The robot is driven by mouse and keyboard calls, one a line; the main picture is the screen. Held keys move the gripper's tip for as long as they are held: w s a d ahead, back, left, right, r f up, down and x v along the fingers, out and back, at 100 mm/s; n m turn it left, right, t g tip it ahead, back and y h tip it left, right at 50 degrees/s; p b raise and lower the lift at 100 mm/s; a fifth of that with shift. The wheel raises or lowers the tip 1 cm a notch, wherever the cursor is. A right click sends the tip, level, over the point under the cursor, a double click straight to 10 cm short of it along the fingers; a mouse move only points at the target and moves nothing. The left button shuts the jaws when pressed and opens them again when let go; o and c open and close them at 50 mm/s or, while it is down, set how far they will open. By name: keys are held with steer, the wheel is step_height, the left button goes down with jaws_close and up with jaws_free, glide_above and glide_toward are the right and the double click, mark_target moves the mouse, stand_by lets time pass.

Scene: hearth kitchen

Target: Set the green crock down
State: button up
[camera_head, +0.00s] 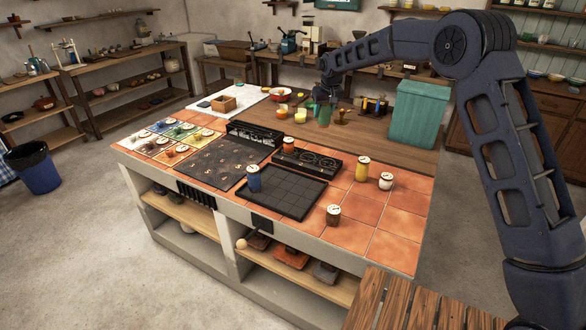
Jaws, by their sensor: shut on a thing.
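My gripper (325,95) is at the top middle of the head view, pointing down over the wooden back part of the island. It is small in view and shut on the green crock (323,115), which hangs upright below it. I cannot tell how far the crock is from the wood.
A teal box (418,113) stands right of the gripper. Bowls and small yellow cups (300,113) sit to its left. A black rack (252,134), a black burner-like unit (307,161) and a dark board (215,162) occupy the island. Terracotta tiles (402,221) at the right front are clear.

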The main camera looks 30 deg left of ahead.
steer(key=s+a+f+n, duration=0.15)
steer(key=s+a, duration=0.25)
steer(key=s, duration=0.9)
steer(key=s+a+f+n, duration=0.15)
steer(key=s+a, duration=0.25)
steer(key=s, duration=0.9)
steer(key=shift+n+g+y, duration=0.3)
steer(key=shift+n+g, duration=0.1)
step_height(320, 180, down, 19)
steer(key=shift+w+a+f, duration=0.1)
steer(key=shift+a+f, duration=0.05)
steer(key=shift+f, duration=0.15)
steer(key=o, duration=1.2)
steer(key=shift+o, duration=0.2)
steer(key=v, duration=1.2)
